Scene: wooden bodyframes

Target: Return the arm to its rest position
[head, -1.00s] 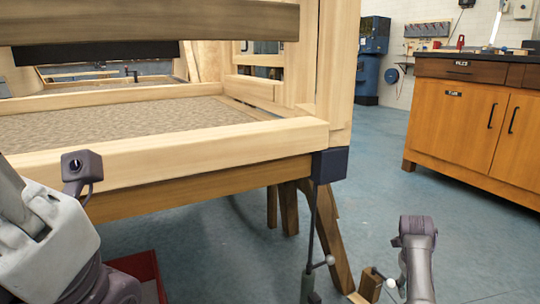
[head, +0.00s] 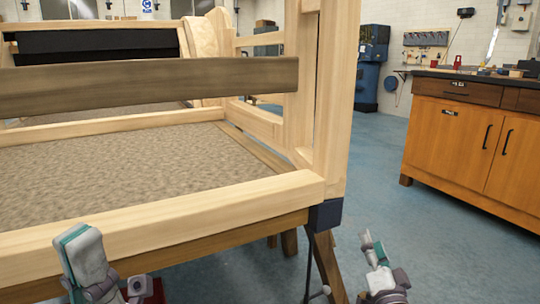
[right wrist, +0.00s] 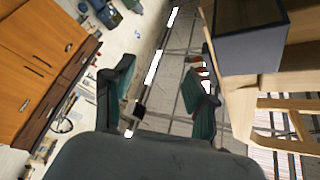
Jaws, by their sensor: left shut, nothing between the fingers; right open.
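My left gripper (head: 82,236) is at the lower left of the head view, in front of the wooden frame's near beam. It is shut and empty, with a teal pad showing along the finger. My right gripper (head: 369,241) is at the lower right, pointing up, to the right of the frame's corner post. In the right wrist view its two teal-padded fingers (right wrist: 160,98) stand apart with nothing between them. Most of both arms is out of the head view.
The wooden bodyframe (head: 160,235) with a woven panel (head: 120,165) fills the left side, and a dark corner block (head: 325,214) sits under its post. A grey-brown plank (head: 150,88) crosses it. An orange cabinet (head: 465,150) stands at the right. Blue floor (head: 380,185) is open between them.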

